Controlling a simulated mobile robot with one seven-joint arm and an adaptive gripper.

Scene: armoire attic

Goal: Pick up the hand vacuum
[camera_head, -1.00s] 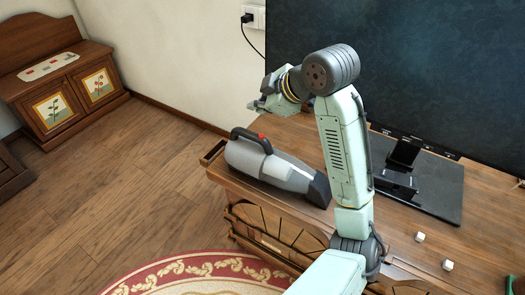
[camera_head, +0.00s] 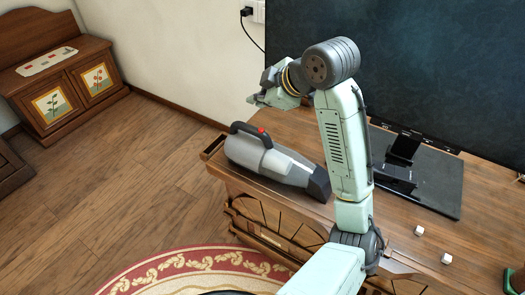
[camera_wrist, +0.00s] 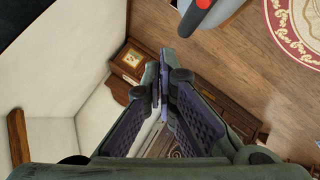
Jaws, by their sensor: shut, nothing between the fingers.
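The hand vacuum (camera_head: 277,160) lies on its side along the left end of the wooden TV cabinet (camera_head: 318,206). It has a grey body, a black loop handle with a red button, and a dark nozzle pointing right. My gripper (camera_head: 256,101) is above and behind the vacuum in the head view, apart from it. In the wrist view my gripper (camera_wrist: 160,62) has its fingertips together with nothing between them. Part of the vacuum, with the red button (camera_wrist: 203,4), shows at the top edge of the wrist view.
A large dark TV (camera_head: 420,70) stands on a black base (camera_head: 425,185) to the right, close behind my arm. Two small white cubes (camera_head: 446,258) lie on the cabinet's right part. A painted wooden cabinet (camera_head: 65,85) stands far left. A red patterned rug (camera_head: 190,262) lies in front.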

